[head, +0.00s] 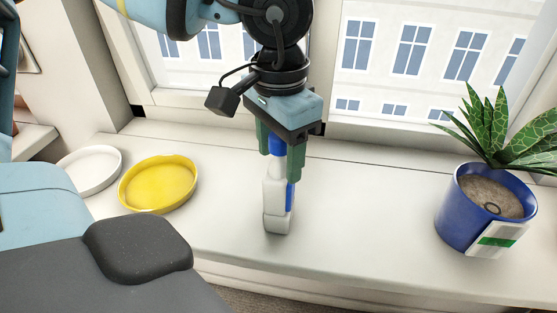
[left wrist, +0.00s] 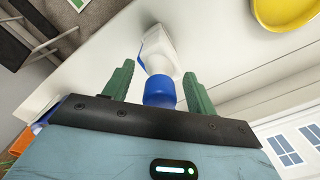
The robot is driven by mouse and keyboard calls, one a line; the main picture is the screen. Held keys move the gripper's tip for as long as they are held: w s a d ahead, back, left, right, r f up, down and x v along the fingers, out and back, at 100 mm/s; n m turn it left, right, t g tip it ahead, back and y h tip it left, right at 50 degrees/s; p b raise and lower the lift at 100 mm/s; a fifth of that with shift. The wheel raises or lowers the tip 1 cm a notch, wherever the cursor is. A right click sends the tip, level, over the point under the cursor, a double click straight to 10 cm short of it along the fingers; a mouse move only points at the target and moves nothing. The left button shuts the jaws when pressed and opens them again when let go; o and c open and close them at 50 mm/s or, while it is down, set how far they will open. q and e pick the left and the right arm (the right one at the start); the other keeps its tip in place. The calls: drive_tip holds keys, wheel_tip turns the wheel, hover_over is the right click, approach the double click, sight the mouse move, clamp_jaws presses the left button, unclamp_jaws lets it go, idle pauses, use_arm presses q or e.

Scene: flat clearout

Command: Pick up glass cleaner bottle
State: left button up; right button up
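The glass cleaner bottle (head: 274,196) is white with blue parts and stands upright on the white windowsill (head: 345,215). My left gripper (head: 281,165) points down over it from above, with its green fingers on either side of the bottle's upper part. In the left wrist view the bottle's blue top (left wrist: 159,92) lies between the two green fingers (left wrist: 157,78), with a gap showing on each side. The left gripper is open. The fingers hide part of the bottle's top in the head view. My right gripper is not in view.
A yellow dish (head: 158,184) and a white dish (head: 91,170) lie on the sill to the left. A blue pot (head: 462,217) with a spiky plant stands at the right. The window is behind. The sill between bottle and pot is clear.

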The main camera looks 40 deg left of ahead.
use_arm(q)
clamp_jaws()
drive_tip(key=shift+r, duration=0.1)
